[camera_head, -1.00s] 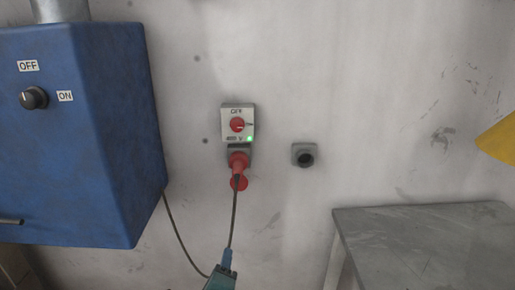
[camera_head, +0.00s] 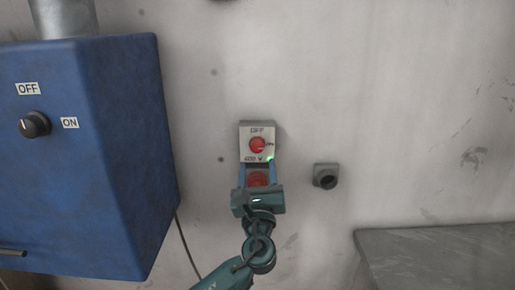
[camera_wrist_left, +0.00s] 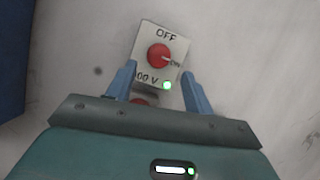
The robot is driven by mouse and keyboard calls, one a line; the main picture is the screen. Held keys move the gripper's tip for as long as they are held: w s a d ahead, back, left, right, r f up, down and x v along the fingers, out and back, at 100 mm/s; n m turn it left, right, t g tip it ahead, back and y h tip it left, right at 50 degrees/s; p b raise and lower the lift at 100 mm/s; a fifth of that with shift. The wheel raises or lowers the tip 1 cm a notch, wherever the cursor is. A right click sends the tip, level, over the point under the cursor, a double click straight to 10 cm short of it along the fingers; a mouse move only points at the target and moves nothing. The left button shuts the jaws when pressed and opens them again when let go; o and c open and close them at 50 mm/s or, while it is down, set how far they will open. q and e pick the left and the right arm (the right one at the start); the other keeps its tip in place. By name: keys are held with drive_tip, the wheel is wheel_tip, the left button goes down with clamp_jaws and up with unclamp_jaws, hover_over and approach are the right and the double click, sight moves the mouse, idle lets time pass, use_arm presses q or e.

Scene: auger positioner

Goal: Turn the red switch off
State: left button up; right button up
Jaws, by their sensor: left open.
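The red switch (camera_head: 258,145) is a round red knob on a white and grey box on the wall, marked OFF above, ON at the right and 400 V below. A green light glows at the box's lower right. The switch also shows in the left wrist view (camera_wrist_left: 159,55), its pointer mark toward ON. My left gripper (camera_head: 257,168) is open, its blue fingers just below the knob, one toward each side of the box's lower part. The fingertips (camera_wrist_left: 158,72) are apart from the knob. The red plug below is partly hidden by my gripper. My right gripper is out of view.
A blue cabinet (camera_head: 100,190) with a black OFF/ON knob (camera_head: 34,124) stands at the left. A grey table (camera_head: 440,255) is at lower right. The wall above the switch is clear.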

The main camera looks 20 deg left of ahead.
sight(257, 149)
use_arm(q)
drive_tip(key=p+x, duration=0.1)
drive_tip(key=x, duration=0.5)
drive_tip(key=shift+c, duration=0.2)
drive_tip(key=shift+s, duration=0.1)
drive_tip(key=c, duration=0.9)
